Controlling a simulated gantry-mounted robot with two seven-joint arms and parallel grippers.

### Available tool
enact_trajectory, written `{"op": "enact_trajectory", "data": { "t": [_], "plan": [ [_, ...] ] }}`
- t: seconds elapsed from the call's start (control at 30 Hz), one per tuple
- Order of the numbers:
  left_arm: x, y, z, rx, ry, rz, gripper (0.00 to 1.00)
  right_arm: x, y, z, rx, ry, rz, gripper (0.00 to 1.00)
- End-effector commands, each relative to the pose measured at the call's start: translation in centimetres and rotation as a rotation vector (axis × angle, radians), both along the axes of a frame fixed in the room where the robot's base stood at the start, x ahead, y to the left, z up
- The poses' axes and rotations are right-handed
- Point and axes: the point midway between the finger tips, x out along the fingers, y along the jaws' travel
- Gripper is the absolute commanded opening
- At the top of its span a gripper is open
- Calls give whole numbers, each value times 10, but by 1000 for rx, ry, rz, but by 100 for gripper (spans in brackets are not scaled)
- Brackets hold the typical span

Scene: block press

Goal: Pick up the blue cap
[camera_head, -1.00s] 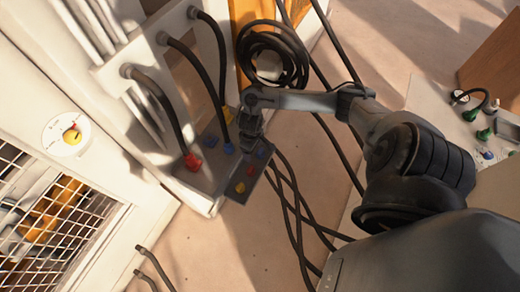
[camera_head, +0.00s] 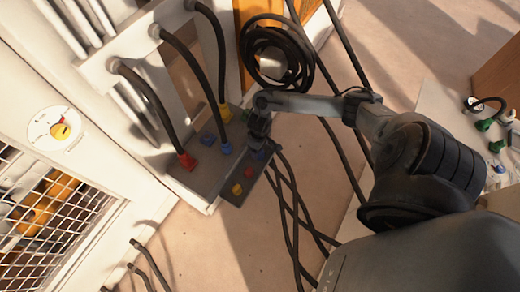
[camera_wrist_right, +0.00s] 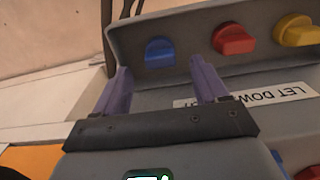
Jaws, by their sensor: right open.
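The blue cap (camera_wrist_right: 160,52) sits on the outer strip of a grey panel, left of a red cap (camera_wrist_right: 233,39) and a yellow cap (camera_wrist_right: 296,31). My right gripper (camera_wrist_right: 161,70) is open, with its purple fingers apart. In the wrist view the blue cap shows between and just beyond the fingertips; I cannot tell if they touch it. In the head view my right gripper (camera_head: 259,143) is over the panel's right corner, and the blue cap (camera_head: 259,155) is partly hidden beside it. My left gripper is not in view.
More red, yellow and blue plugs, some with black hoses, stand on the panel's inner part, such as the red plug (camera_head: 187,160). A "LET DOWN" label (camera_wrist_right: 245,97) lies between the rows. Black cables (camera_head: 290,200) hang beside the panel. A coiled hose (camera_head: 277,55) is behind the gripper.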

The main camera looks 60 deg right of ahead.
Motion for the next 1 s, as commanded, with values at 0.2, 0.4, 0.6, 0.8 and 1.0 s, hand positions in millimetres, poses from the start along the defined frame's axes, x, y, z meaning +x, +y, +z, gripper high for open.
{"op": "enact_trajectory", "data": {
  "t": [0.2, 0.4, 0.6, 0.8, 1.0],
  "plan": [
    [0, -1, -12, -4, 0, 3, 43, 0, 1, -32, 1, 2, -2, 73],
    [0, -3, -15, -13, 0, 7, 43, 1, 1, -43, 0, 1, 0, 73],
    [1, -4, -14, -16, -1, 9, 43, 1, 1, -42, 0, 0, 0, 73],
    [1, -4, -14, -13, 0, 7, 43, 1, 1, -42, 0, 1, 0, 45],
    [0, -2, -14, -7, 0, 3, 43, 0, 0, -42, 0, 1, 0, 14]
  ]
}}
